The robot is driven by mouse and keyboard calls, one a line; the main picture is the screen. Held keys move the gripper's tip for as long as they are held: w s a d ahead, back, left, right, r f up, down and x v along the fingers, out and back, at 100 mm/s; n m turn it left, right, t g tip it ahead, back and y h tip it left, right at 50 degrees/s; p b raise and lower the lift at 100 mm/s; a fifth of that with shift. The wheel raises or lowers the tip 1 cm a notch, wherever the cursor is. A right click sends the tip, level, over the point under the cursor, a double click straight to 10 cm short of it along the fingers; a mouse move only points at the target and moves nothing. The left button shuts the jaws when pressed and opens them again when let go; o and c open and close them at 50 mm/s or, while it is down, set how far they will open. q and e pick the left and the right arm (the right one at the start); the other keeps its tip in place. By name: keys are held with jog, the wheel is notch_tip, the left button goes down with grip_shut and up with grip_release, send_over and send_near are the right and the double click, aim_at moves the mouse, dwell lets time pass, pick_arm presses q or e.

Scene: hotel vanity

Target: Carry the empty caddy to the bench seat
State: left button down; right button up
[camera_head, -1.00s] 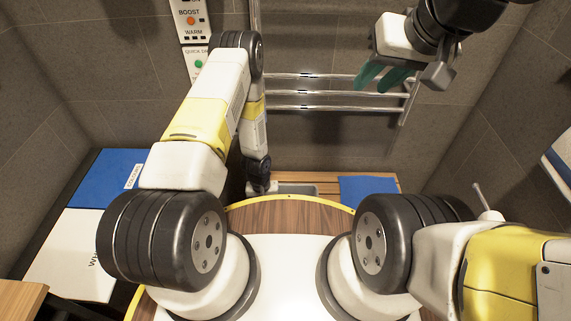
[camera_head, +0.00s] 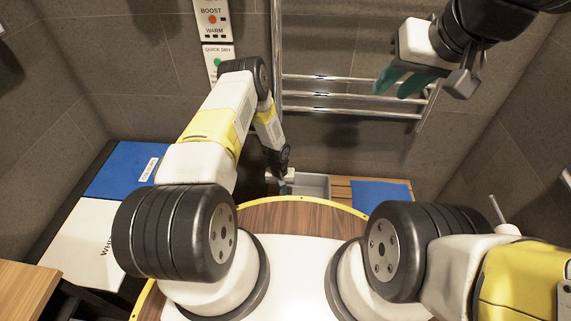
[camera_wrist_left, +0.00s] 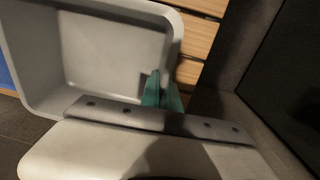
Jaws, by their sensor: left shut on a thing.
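The grey caddy (camera_head: 314,183) shows behind the round wooden table edge, in front of the slatted bench seat (camera_head: 341,189). In the left wrist view the caddy (camera_wrist_left: 112,50) is an empty open box with rounded corners, and wooden slats (camera_wrist_left: 197,38) lie beside and below it. My left gripper (camera_head: 285,188) is at the caddy's left side. Its teal fingers (camera_wrist_left: 161,92) are shut on the caddy's rim. Whether the caddy touches the slats I cannot tell. My right gripper (camera_head: 404,82) hangs empty at upper right, its teal fingers apart.
A blue mat (camera_head: 381,193) lies on the bench's right part. A chrome towel rail (camera_head: 350,95) is on the wall behind. A blue lid (camera_head: 120,170) and a white lid (camera_head: 82,243) are at left. The round wooden top (camera_head: 300,214) lies close in front of me.

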pick_arm(q)
jog(key=shift+f, duration=0.1)
jog(key=c, duration=1.6)
grip_release()
notch_tip(320, 180, up, 12)
jog(key=shift+a, duration=0.45)
